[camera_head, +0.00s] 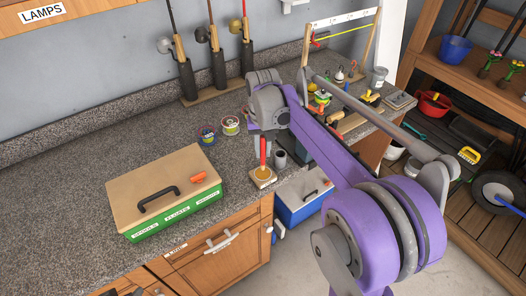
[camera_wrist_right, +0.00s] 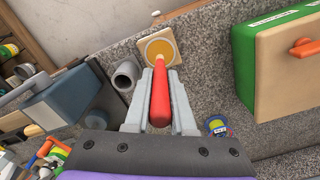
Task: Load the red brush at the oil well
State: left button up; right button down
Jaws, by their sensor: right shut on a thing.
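The red brush (camera_head: 263,152) is upright in the head view, its lower end over the oil well. In the right wrist view the red brush (camera_wrist_right: 160,98) lies between the fingers of my right gripper (camera_wrist_right: 160,84), which is shut on its handle. The oil well (camera_head: 263,175) is a pale square block with a round amber pool, near the counter's front edge. It also shows in the right wrist view (camera_wrist_right: 159,46), with the pale brush tip at the pool's near edge. I cannot tell whether the tip touches the oil. My left gripper is not in view.
A grey cup (camera_head: 280,159) stands close to the right of the oil well. A green box with a tan lid (camera_head: 155,185) stands to the left, an orange piece on top. The back-left counter (camera_head: 80,130) is clear.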

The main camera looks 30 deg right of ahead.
aim_at(263, 138)
jog(key=shift+r+p, duration=0.9)
jog(key=shift+r, duration=1.5)
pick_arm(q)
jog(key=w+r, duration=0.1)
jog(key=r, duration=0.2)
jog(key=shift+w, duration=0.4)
pick_arm(e)
jog(key=shift+f, duration=0.1)
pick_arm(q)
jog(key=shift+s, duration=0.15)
